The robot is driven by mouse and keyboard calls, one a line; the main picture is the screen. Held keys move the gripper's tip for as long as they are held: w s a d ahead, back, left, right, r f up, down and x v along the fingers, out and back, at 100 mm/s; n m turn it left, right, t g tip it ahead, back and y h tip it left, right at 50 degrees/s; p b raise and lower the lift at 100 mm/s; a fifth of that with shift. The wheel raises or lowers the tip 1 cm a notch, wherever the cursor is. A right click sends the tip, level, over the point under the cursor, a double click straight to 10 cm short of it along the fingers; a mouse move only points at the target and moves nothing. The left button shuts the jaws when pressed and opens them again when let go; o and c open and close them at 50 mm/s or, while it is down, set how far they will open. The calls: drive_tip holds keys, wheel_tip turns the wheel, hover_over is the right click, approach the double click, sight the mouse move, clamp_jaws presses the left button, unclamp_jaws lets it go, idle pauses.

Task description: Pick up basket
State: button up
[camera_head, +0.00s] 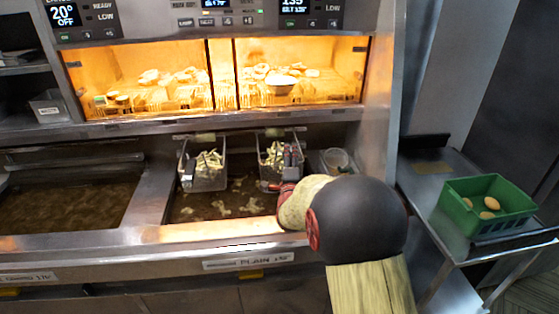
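Two wire fryer baskets with pale fries hang over the right oil vat, the left basket (206,180) and the right basket (264,170). My arm reaches in from the lower right, and my gripper (292,163) is at the right side of the right basket, overlapping its front right part in the picture. The fingers are small and partly merge with the basket, so I cannot tell whether they are closed on it or only beside it. The part of that basket behind my gripper is hidden.
The left oil vat (65,205) is open. A small round container (336,160) stands right of the right basket. A green bin (487,212) with several brownish oval items sits on the steel side table (420,187). Lit warming cabinets (160,100) are above.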

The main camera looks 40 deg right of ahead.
drive_tip(key=shift+c, duration=0.6)
clamp_jaws()
idle(0.5)
drive_tip(key=shift+r, duration=0.1)
